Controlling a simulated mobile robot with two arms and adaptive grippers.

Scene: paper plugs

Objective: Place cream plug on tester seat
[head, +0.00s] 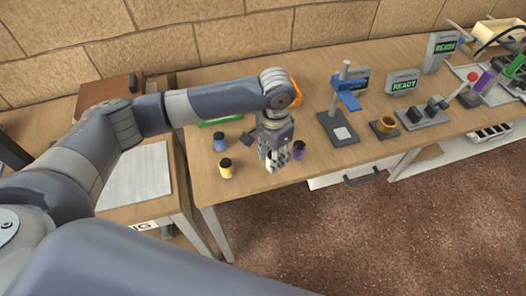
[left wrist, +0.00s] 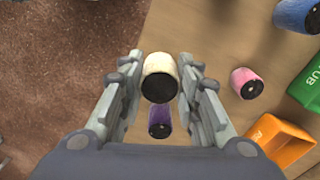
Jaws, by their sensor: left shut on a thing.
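My left gripper (head: 274,160) is above the front part of the wooden table, near its front edge. In the left wrist view the cream plug (left wrist: 160,66) with a dark end sits between the two fingers of the left gripper (left wrist: 159,85). The gripper is shut on it; in the head view the fingers mostly hide the plug. I cannot tell which is the tester seat. My right gripper is not in view.
A purple plug (head: 299,152) stands close beside the gripper. A yellow plug (head: 226,171) and a blue plug (head: 220,144) stand to the left. The left wrist view shows a pink plug (left wrist: 246,84), an orange bin (left wrist: 282,142) and a green bin (left wrist: 308,85).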

